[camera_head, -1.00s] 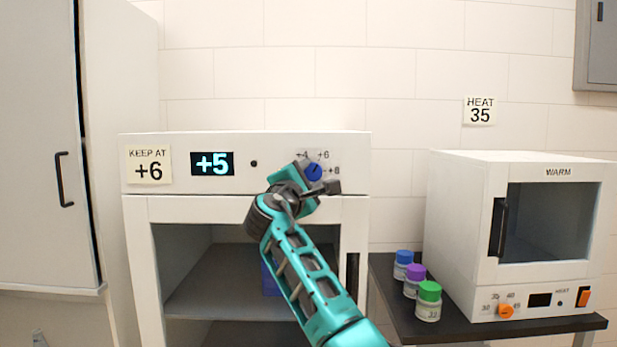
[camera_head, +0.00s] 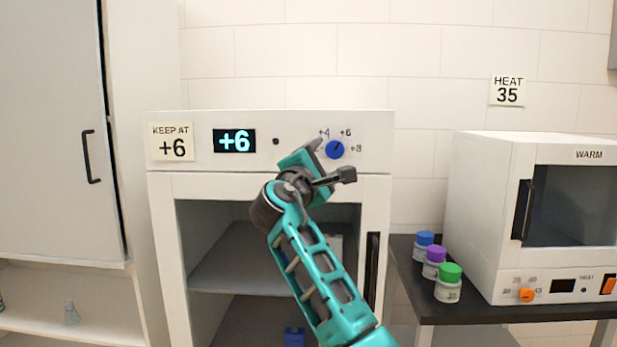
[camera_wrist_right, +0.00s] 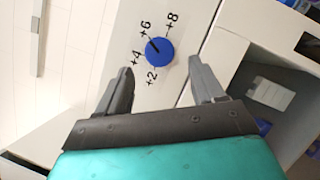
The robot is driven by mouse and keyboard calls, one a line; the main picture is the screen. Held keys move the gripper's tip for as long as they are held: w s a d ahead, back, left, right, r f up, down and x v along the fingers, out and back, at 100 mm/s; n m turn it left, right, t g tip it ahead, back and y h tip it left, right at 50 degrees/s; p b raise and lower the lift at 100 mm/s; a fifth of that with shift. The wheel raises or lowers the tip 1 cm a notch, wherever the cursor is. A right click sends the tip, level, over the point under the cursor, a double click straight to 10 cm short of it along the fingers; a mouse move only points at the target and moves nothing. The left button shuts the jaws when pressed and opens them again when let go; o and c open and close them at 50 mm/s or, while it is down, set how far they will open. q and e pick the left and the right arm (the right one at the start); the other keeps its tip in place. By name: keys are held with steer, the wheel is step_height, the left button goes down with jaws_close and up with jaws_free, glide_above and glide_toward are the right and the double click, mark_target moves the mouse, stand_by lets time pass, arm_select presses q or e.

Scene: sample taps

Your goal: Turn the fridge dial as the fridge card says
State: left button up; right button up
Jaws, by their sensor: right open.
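The fridge (camera_head: 270,187) has a white panel with a card (camera_head: 172,142) that reads "KEEP AT +6". Its display (camera_head: 234,141) reads +6. The blue fridge dial (camera_head: 335,149) is at the panel's right, among marks that include +4, +6 and +8. In the right wrist view the dial (camera_wrist_right: 159,51) has its dark pointer line toward +6. My right gripper (camera_head: 330,163) is open just below and in front of the dial. In the wrist view its two fingers (camera_wrist_right: 158,80) are spread, with the dial beyond the tips and not between them. My left gripper is not in view.
A white warm box (camera_head: 545,215) with an orange dial (camera_head: 526,295) stands on a dark table (camera_head: 480,308) at the right. Several capped jars (camera_head: 448,284) stand beside it. A card (camera_head: 507,90) on the wall reads "HEAT 35". A tall cabinet (camera_head: 55,130) stands at the left.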

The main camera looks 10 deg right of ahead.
steer(key=v, duration=0.8)
steer(key=shift+s+a, duration=0.15)
steer(key=shift+s, duration=0.1)
steer(key=shift+a+f, duration=0.1)
